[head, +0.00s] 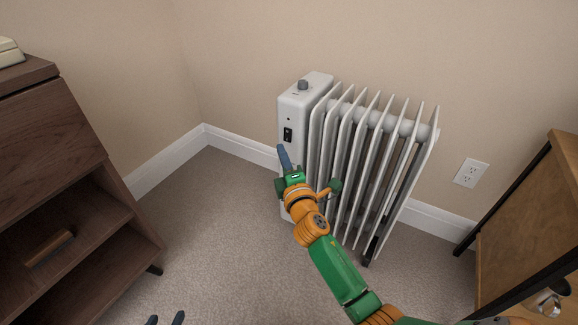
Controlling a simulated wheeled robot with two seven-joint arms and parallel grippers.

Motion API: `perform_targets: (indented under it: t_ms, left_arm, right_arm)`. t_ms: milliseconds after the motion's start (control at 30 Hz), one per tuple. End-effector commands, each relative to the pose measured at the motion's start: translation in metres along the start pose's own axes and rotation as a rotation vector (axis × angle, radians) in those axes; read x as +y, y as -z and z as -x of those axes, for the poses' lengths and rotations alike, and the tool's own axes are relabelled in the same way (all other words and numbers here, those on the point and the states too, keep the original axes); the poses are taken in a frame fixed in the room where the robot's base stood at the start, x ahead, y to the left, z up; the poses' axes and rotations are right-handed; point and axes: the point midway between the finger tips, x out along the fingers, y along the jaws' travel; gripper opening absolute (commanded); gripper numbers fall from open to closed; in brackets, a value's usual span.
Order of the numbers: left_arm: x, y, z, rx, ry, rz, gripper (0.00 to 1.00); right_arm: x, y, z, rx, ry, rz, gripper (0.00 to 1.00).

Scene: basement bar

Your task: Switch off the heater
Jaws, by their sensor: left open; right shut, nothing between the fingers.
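The heater (318,140) is a white oil radiator with several upright fins, standing on the carpet near the wall. On the front of its control box is a dark rocker switch (288,134), and a grey knob (303,85) sits on top. My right gripper (283,150) is shut and empty, with its blue-grey fingers pointing up just below the switch. I cannot tell whether the fingertips touch the control box. The lower front of the box is hidden behind my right gripper. My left gripper (165,320) is open at the bottom edge; only its dark fingertips show.
A dark brown wooden cabinet (60,150) with open shelves stands at the left. A wooden cabinet with a black frame (540,210) stands at the right. A wall outlet (471,173) is to the right of the heater. The carpet between the left cabinet and the heater is clear.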

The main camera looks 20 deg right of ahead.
Motion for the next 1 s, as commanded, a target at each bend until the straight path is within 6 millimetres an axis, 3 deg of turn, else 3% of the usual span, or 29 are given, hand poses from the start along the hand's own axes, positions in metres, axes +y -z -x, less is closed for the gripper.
perform_targets:
  t_ms: [400,600,1000]
  left_arm:
    - [-0.005,-0.089,0.033,-0.461,0.006,0.022,0.50]
    - [-0.005,-0.105,0.033,-0.530,0.007,0.026,0.50]
    - [-0.005,-0.107,0.032,-0.536,0.007,0.026,0.50]
  right_arm:
    - [0.006,-0.001,0.038,0.000,0.001,0.000,0.00]
    - [0.009,-0.001,0.059,-0.001,0.001,0.000,0.00]
    - [0.009,-0.001,0.061,0.000,0.000,0.000,0.00]
